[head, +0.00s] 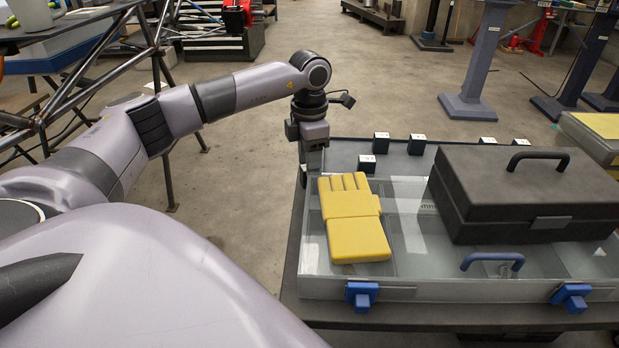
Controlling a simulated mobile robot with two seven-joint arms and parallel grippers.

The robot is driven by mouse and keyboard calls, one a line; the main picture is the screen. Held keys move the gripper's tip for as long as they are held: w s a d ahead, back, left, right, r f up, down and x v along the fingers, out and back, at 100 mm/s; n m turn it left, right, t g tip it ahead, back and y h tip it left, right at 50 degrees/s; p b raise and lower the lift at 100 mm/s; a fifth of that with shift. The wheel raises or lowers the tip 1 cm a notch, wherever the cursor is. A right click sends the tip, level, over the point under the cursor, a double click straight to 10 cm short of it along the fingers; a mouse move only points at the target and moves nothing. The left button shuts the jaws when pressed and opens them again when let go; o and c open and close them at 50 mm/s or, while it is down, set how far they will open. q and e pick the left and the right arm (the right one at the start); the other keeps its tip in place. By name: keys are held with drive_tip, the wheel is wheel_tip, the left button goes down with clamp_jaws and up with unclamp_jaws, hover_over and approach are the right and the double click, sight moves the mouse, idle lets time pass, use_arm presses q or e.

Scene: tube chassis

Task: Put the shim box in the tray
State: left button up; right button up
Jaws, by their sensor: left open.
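My left gripper (312,162) points down at the back left corner of the clear, shallow case (410,290) with blue latches. It is open, with nothing seen between its fingers; its tips are hard to make out. Nothing is plainly marked as the shim box. Several small black boxes with white tops (367,163) stand along the back of the case; the nearest is just right of the gripper. No separate tray stands out; the clear case is the only tray-like thing on the table. My right gripper is not in view.
A yellow glove-like thing (355,220) lies on the left of the case. A large black toolbox (525,195) with a handle covers its right part. The dark table edge (450,318) runs along the front. Open concrete floor (240,180) lies left of the table.

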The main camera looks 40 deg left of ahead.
use_arm(q)
wheel_tip(320, 180, down, 2)
drive_tip(key=shift+f, duration=0.1)
clamp_jaws()
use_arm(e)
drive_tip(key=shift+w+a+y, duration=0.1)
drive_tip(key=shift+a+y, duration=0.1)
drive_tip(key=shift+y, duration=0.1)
use_arm(q)
drive_tip(key=shift+r, duration=0.55)
wheel_tip(320, 180, up, 19)
drive_tip(key=p, duration=0.5)
drive_tip(key=shift+p, duration=0.35)
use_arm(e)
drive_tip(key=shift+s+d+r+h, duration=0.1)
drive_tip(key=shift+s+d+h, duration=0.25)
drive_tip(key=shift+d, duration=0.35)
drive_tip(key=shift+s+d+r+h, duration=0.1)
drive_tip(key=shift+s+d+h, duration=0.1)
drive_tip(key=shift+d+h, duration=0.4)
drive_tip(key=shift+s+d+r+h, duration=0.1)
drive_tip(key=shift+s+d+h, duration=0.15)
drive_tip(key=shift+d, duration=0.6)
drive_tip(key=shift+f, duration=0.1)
